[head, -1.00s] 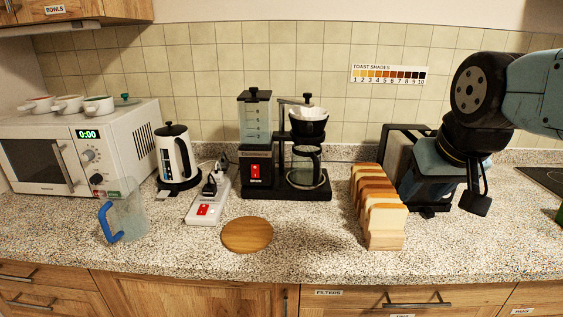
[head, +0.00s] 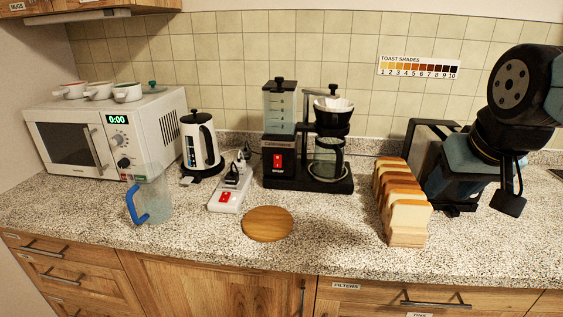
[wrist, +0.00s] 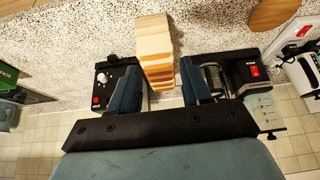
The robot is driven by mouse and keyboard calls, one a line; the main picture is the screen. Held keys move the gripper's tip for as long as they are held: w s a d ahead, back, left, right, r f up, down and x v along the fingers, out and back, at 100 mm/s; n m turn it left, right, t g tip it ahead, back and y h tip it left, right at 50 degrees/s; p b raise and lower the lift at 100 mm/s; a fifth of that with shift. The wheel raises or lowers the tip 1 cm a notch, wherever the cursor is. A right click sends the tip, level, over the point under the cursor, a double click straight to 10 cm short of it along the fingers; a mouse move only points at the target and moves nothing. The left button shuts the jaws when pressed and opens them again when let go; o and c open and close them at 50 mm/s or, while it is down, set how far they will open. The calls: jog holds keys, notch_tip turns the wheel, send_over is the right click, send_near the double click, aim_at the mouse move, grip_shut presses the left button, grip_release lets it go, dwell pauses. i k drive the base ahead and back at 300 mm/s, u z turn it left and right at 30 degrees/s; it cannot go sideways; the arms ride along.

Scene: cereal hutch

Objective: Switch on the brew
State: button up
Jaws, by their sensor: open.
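The black coffee maker (head: 308,178) stands against the tiled wall, with a clear tank (head: 279,108) at its left. Its red rocker switch (head: 277,161) is on the front below the tank; its position is too small to tell. A glass carafe (head: 328,160) sits under the filter cone (head: 332,117), which holds a white paper filter. My gripper (head: 468,182) is at the right by the toaster, away from the switch. In the wrist view my gripper (wrist: 160,92) has its fingers apart, and the red switch (wrist: 253,71) shows to their right.
Sliced bread (head: 405,208) on a wooden rack and a toaster (head: 425,155) stand right of the coffee maker. A power strip (head: 230,192) with a red switch, a kettle (head: 199,145), a round board (head: 268,223) and a jug (head: 152,200) are left.

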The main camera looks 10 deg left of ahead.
aim_at(277, 157)
jog(key=k, duration=0.5)
jog(key=u, duration=1.5)
jog(key=i, duration=0.6)
jog(key=z, duration=1.5)
